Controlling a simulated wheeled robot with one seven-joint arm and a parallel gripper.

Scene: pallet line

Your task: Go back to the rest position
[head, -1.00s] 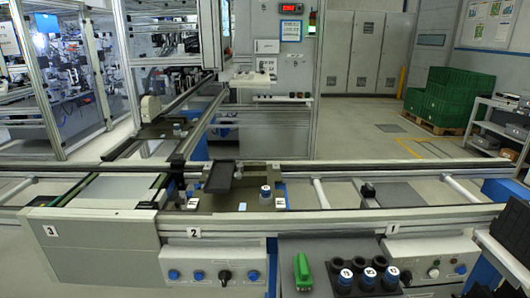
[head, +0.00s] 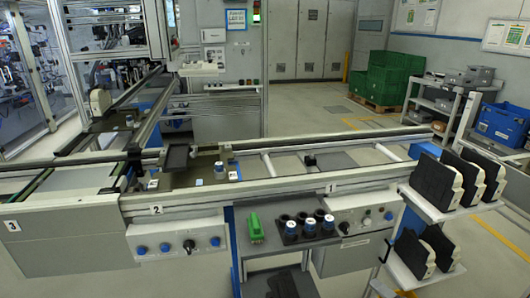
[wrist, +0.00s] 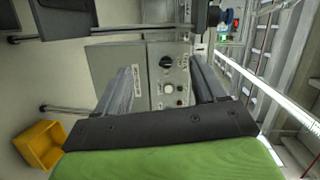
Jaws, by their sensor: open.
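My gripper (wrist: 166,82) shows in the wrist view with its two dark fingers spread apart and nothing between them. Beyond the fingers is a control panel (wrist: 165,88) with a black knob and buttons, seen sideways and apart from the fingers. I cannot clearly make out my gripper in the head view.
A conveyor line (head: 285,182) crosses the head view, with a blue-and-white piece (head: 233,175) on it. A green object (head: 255,228) and a black holder (head: 300,238) with blue-and-white cylinders sit in front. A rack (head: 425,206) with black-and-white units stands right. A yellow bin (wrist: 40,145) shows in the wrist view.

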